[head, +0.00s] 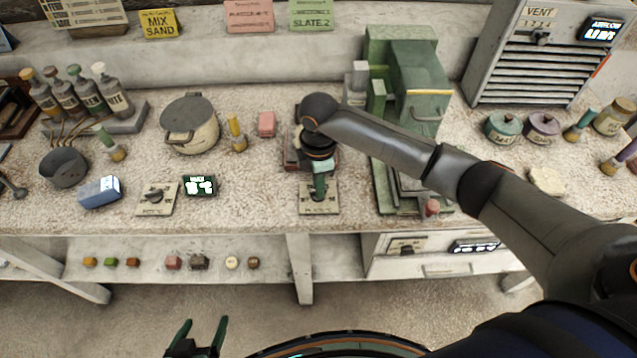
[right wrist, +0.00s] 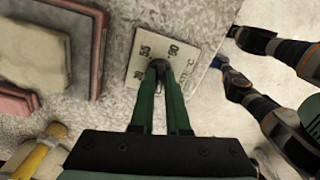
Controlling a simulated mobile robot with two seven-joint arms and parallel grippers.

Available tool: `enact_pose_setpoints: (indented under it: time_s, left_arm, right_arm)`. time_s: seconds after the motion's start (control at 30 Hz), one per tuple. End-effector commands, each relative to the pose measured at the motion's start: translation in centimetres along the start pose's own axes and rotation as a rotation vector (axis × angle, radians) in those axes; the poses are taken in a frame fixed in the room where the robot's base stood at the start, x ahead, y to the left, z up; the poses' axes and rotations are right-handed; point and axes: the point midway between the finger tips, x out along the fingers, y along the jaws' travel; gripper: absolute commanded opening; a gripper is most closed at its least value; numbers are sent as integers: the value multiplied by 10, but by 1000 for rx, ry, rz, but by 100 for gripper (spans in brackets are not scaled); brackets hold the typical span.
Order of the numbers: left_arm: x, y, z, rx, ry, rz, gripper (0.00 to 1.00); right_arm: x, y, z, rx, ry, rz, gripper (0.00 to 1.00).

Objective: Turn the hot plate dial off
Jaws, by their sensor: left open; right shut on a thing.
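The hot plate dial's pale panel (head: 319,207) lies near the bench's front edge, below my right wrist in the head view. In the right wrist view the panel (right wrist: 140,60) shows printed numbers, including 55 and 90. My right gripper (right wrist: 160,72) points down at it, its green fingers shut on the dark dial knob. The fingers hide most of the knob, so its pointer setting cannot be read. My right gripper also shows in the head view (head: 319,190). My left gripper (head: 205,333) is open and empty, low in front of the bench.
A second dial panel (head: 157,199) and a small dark display (head: 199,185) lie to the left. A blue box (head: 99,192), a cream pot (head: 190,125) and a pink block (head: 266,124) stand nearby. A green machine (head: 405,75) stands to the right.

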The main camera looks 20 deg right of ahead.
Motion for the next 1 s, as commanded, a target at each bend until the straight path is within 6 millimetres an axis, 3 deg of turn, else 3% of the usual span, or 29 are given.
enact_pose_setpoints:
  time_s: [0.63, 0.67, 0.7, 0.9, 1.0]
  left_arm:
    - [0, 0, 0, 0, 0, 0, 85]
    - [0, 0, 0, 0, 0, 0, 85]
    - [0, 0, 0, 0, 0, 0, 85]
    - [0, 0, 0, 0, 0, 0, 85]
    - [0, 0, 0, 0, 0, 0, 85]
  right_arm:
    - [-1, 1, 0, -49, 2, 2, 0]
    - [-1, 1, 0, -49, 2, 2, 17]
    - [-1, 1, 0, -49, 2, 2, 21]
    - [-1, 0, 0, -48, 1, 1, 44]
    - [0, 0, 0, -47, 1, 1, 44]
